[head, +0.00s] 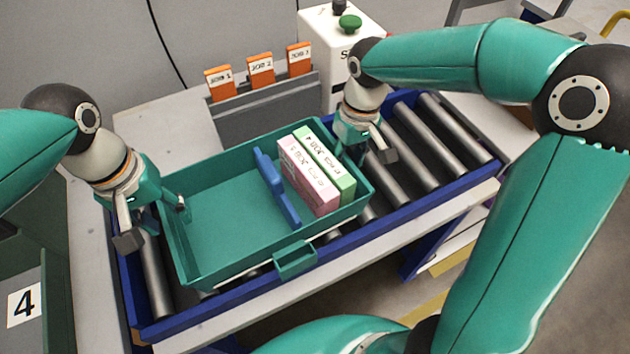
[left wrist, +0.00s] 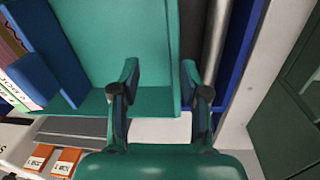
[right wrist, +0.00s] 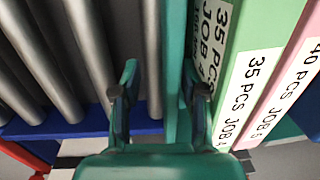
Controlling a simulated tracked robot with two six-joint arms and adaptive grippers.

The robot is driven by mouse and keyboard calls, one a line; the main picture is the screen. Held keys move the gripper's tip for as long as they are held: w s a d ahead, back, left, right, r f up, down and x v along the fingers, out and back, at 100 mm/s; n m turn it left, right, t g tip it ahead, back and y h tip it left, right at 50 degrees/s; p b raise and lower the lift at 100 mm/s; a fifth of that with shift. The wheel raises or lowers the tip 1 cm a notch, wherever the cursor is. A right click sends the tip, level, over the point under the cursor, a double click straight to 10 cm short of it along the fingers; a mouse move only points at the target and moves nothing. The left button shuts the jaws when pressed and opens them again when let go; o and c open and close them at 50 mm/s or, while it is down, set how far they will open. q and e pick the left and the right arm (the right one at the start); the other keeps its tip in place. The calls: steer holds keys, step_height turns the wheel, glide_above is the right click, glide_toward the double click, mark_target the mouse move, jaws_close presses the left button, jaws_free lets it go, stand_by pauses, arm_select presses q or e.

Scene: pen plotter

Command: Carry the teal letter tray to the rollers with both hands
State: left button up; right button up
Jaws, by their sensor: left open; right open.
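The teal letter tray (head: 218,225) sits on the roller conveyor (head: 425,155), over its left and middle part. It holds a blue divider (head: 277,188), a pink box (head: 308,178) and a green box (head: 328,165) at its right end. My left gripper (head: 152,226) is open at the tray's left end; in the left wrist view the end wall (left wrist: 172,60) lies between its fingers. My right gripper (head: 366,152) is open at the right end; in the right wrist view the end wall (right wrist: 176,60) lies between its fingers, close to one. Neither gripper is closed on the wall.
Bare rollers (head: 440,130) lie right of the tray inside the blue frame (head: 460,190). Behind stand a grey rack (head: 265,100) with orange job cards (head: 260,68) and a white box with a green button (head: 350,22). A bin marked 4 (head: 25,303) is at the left.

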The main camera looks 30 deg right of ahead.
steer(key=shift+r, duration=0.25)
arm_select(q)
step_height(320, 180, up, 7)
steer(key=shift+a+f, duration=0.2)
steer(key=shift+a, duration=0.15)
arm_select(e)
step_height(320, 180, up, 11)
steer(key=d, duration=0.1)
steer(key=shift+r, duration=0.2)
steer(key=shift+f, duration=0.1)
